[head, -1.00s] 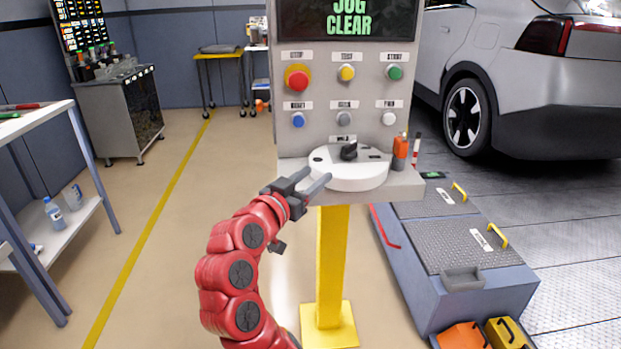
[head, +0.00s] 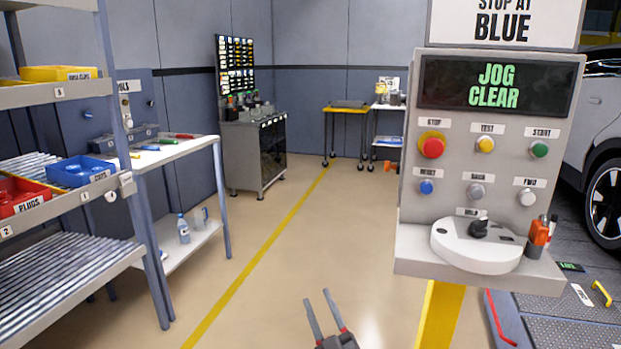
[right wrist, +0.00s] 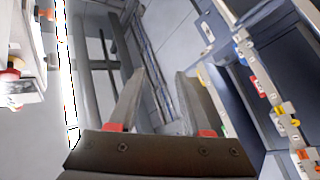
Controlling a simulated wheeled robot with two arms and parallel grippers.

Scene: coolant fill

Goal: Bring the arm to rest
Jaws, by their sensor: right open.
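My right gripper (head: 326,312) shows at the bottom centre of the head view, with its two fingers apart and nothing between them. It is over bare floor, to the left of the control pedestal and apart from it. In the right wrist view the fingers (right wrist: 158,105) are also spread and empty. Most of my right arm is below the head view. My left gripper is not in view.
The control panel (head: 487,190) on its yellow post (head: 440,312) stands at the right, its screen reading "JOG CLEAR". A shelf rack (head: 85,275) and a white workbench (head: 185,150) stand at the left. The floor (head: 290,250) between is clear.

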